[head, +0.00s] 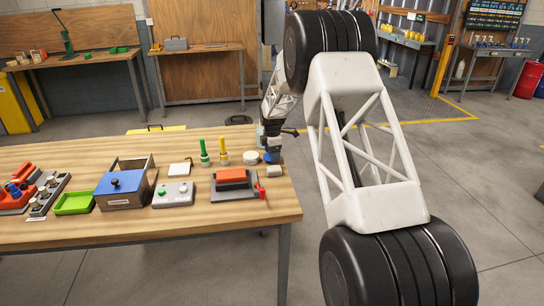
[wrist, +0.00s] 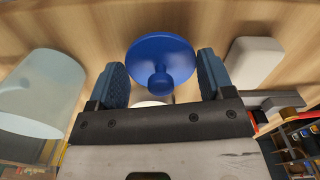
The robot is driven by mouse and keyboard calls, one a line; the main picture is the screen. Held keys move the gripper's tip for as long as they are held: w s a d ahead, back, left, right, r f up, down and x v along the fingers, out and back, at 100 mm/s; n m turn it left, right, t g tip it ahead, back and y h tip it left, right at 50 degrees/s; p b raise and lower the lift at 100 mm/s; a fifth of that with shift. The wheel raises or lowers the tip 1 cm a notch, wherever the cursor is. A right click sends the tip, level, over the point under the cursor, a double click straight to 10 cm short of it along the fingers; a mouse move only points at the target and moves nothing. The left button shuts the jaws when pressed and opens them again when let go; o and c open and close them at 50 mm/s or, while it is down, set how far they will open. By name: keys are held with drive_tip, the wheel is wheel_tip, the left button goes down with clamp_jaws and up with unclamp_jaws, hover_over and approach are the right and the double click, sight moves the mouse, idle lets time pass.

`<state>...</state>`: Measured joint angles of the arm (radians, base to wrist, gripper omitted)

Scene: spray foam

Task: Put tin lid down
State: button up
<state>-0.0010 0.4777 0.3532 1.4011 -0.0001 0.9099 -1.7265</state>
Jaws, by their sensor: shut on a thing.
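A round blue tin lid (wrist: 160,58) with a knob (wrist: 159,82) is between the two blue-padded fingers of my gripper (wrist: 162,78) in the wrist view. My gripper is shut on it, and the fingers are at its sides. In the head view my gripper (head: 271,156) is low over the right end of the workbench, where the lid is too small to make out clearly. A low white round thing (head: 250,157), perhaps the tin, stands just left of my gripper. Whether the lid touches the wood cannot be told.
A translucent cylinder (wrist: 40,90) is left of the fingers, and a white block (wrist: 255,60) is right. A red block on a grey base (head: 232,178), green and yellow upright tools (head: 222,156), a control box (head: 173,194) and a blue-topped box (head: 122,188) stand leftward. The front edge is clear.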

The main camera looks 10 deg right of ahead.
drive_tip(key=shift+f, duration=0.7)
drive_tip(key=shift+f, duration=0.1)
drive_tip(key=o, duration=0.9)
wheel_tip(320, 180, up, 12)
drive_tip(key=shift+r, duration=0.1)
idle(0.4)
